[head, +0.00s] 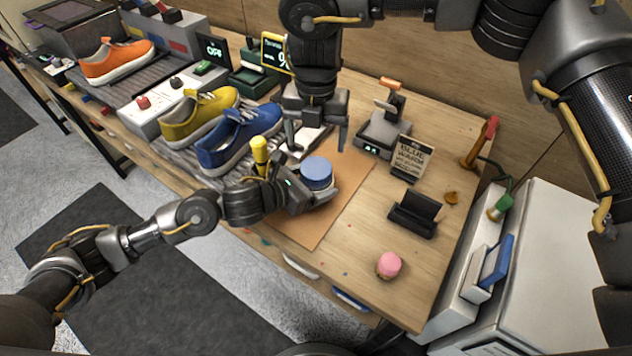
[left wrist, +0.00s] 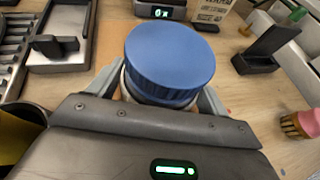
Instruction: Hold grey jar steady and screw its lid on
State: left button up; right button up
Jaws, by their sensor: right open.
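The grey jar (left wrist: 124,90) stands upright between the fingers of my left gripper (head: 316,200), mostly hidden by its blue lid (head: 316,172) and the gripper. The lid sits level on top of the jar; I cannot tell how tightly it is screwed. In the left wrist view, the lid (left wrist: 170,58) fills the middle, with a finger on each side of the jar below it. My right gripper (head: 317,137) is open and empty, pointing down above and just behind the lid, apart from it.
A brown mat (head: 338,203) lies under the jar. Blue (head: 232,138), yellow (head: 196,114) and orange (head: 115,60) sneakers stand to the left. A yellow-capped bottle (head: 259,150) is close by the left gripper. A sign (head: 410,158), black stand (head: 415,213) and pink-topped item (head: 389,264) stand right.

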pick_arm(q)
jog(key=c, duration=1.2)
jog(key=shift+c, duration=1.1)
pick_arm(e)
jog(key=shift+s+a+r+n, duration=0.1)
jog(key=shift+a+r+n, duration=0.05)
jog(key=shift+a+n, duration=0.15)
jog(key=n, duration=1.6)
jog(key=a+n, duration=0.1)
jog(key=n, duration=0.7)
jog(key=shift+s+r+n+y, duration=0.15)
jog(key=shift+s+n+y, duration=0.15)
jog(key=shift+y, duration=0.1)
jog(key=n, duration=0.2)
jog(key=d+n, duration=0.1)
jog(key=n, duration=0.3)
jog(key=shift+w+d+f+h, duration=0.3)
jog(key=shift+w+h, duration=0.05)
jog(key=shift+h, duration=0.05)
